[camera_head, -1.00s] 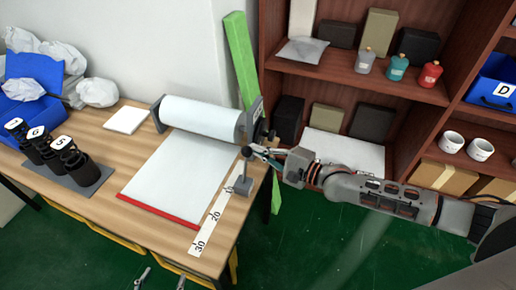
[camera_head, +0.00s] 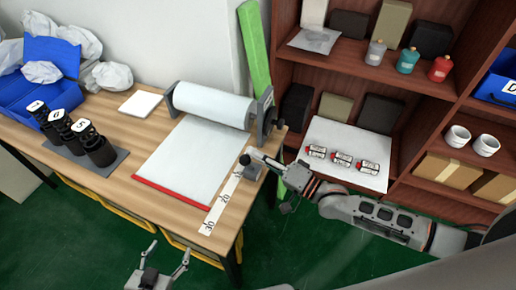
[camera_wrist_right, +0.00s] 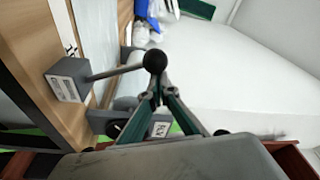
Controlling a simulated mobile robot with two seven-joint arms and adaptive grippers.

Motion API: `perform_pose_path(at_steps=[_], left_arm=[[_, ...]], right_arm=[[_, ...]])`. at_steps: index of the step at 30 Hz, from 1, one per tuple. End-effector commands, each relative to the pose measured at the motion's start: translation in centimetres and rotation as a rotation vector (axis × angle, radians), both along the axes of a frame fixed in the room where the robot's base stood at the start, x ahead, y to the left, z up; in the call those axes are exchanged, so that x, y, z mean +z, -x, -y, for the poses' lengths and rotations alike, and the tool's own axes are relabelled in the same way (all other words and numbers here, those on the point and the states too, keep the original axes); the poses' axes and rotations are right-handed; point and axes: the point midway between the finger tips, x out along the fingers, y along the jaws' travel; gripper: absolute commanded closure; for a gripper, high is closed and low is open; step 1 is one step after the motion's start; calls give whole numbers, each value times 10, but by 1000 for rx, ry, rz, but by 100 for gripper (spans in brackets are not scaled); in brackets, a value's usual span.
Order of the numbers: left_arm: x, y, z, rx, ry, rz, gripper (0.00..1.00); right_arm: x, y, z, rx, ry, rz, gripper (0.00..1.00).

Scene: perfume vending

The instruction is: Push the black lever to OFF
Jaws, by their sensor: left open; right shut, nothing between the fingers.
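The black lever has a black ball knob (camera_wrist_right: 155,61) on a thin rod rising from a small grey box (camera_wrist_right: 68,80). The label on the box is too small to read. My right gripper (camera_head: 257,155) is shut and empty, its tips right at the knob; in the right wrist view the tips (camera_wrist_right: 158,88) sit just below the knob, and contact is unclear. My left gripper (camera_head: 168,250) is open and empty before the table.
A paper roll (camera_head: 213,104) on a stand is behind the lever, with a white sheet (camera_head: 196,158) and a ruler strip (camera_head: 222,205) beside it. A shelf (camera_head: 425,92) with bottles and boxes stands at the right.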

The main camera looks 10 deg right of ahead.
Motion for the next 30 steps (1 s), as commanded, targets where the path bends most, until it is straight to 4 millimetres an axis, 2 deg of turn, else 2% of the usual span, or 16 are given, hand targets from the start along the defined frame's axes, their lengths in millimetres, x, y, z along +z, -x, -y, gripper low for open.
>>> perform_pose_path(at_steps=[30], left_arm=[[1,0,0,0,0,-1,38]], right_arm=[[-6,12,-5,6,33,36,100]])
